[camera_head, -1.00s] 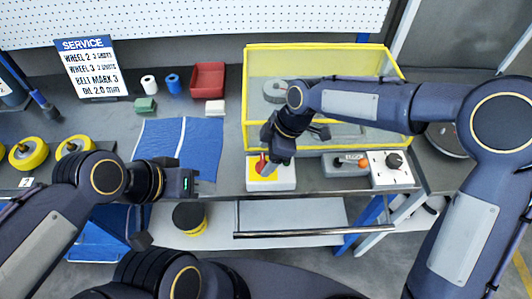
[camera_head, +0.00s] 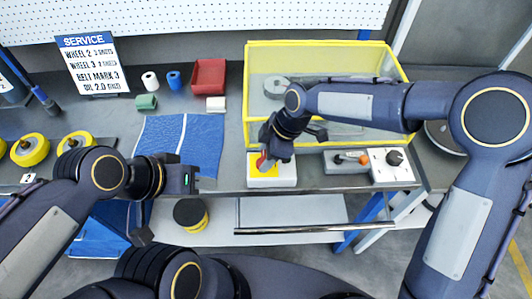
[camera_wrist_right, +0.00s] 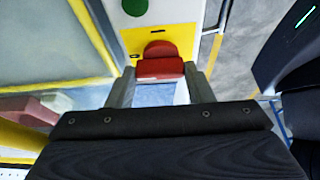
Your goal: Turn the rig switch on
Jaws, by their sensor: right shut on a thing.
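The rig switch is a red handle (camera_head: 262,162) on a white box (camera_head: 286,183) with a yellow plate, at the front edge of the bench. My right gripper (camera_head: 268,158) is over the box with its fingers on the red handle. In the right wrist view the red handle (camera_wrist_right: 160,67) sits between the two fingers (camera_wrist_right: 158,88), against the yellow plate (camera_wrist_right: 185,38), and a green round button (camera_wrist_right: 134,7) shows above it. The gripper hides part of the handle in the head view. My left gripper (camera_head: 190,180) hangs near the blue mat's front edge; its fingers are unclear.
A yellow-framed clear guard (camera_head: 325,50) stands behind the switch box. A grey box with an orange-knobbed lever (camera_head: 345,160) and a white box with a black dial (camera_head: 392,165) stand to its right.

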